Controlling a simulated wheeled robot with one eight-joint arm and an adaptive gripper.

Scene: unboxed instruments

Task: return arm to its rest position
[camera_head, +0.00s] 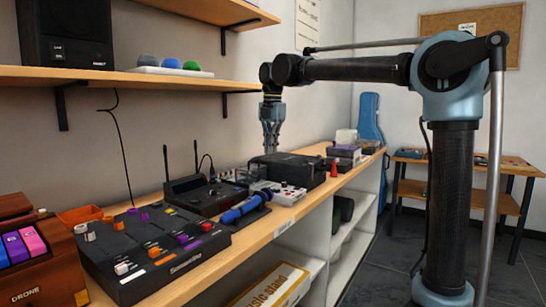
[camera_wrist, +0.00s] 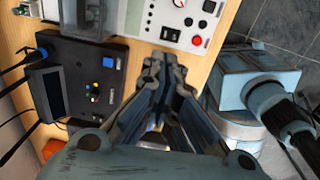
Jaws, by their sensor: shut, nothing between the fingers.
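My arm reaches out from the right in the head view, with its forearm held level above the bench. My gripper (camera_head: 270,145) points down over the wooden bench, above the black case (camera_head: 288,168). In the wrist view my gripper (camera_wrist: 165,62) has its fingers together, with nothing held between them. The fingertips are near the white panel device (camera_wrist: 186,22) in that picture; how high they are above it I cannot tell.
A black mixer box (camera_head: 150,250), a receiver with antennas (camera_head: 200,195) and a blue cylinder (camera_head: 246,208) stand on the bench. A red cone (camera_head: 334,170) is farther back. A wall shelf (camera_head: 130,79) runs left of my arm.

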